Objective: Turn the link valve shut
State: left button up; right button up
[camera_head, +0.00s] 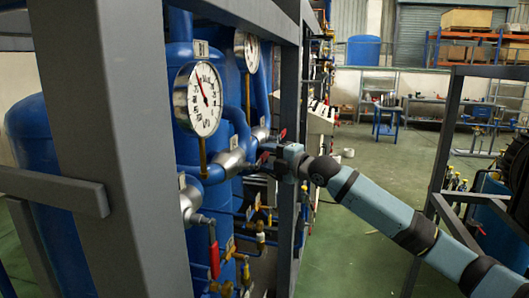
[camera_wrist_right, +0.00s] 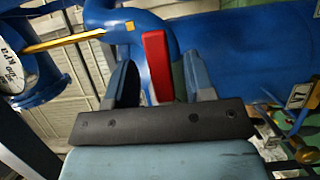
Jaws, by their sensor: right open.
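A red valve handle (camera_wrist_right: 157,66) stands between the two fingers of my right gripper (camera_wrist_right: 160,62) in the right wrist view. The handle is nearer the right finger; whether it touches cannot be told. The same gripper shows in the head view (camera_head: 272,158) at the blue pipework, with its jaws open. A small part of a red handle (camera_head: 264,157) shows at its tip there. No readable label confirms that this is the link valve. My left gripper is not in view.
A white gauge (camera_head: 205,98) hangs in front of the blue pipes, with a second gauge (camera_head: 251,53) behind. Another red handle (camera_head: 214,260) hangs lower down. A grey frame post (camera_head: 120,150) stands at the left. The green floor (camera_head: 365,215) is open behind my right arm.

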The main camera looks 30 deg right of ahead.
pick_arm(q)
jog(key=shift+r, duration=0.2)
pick_arm(e)
jog(key=shift+x, duration=0.85)
jog(key=shift+c, duration=0.5)
grip_shut()
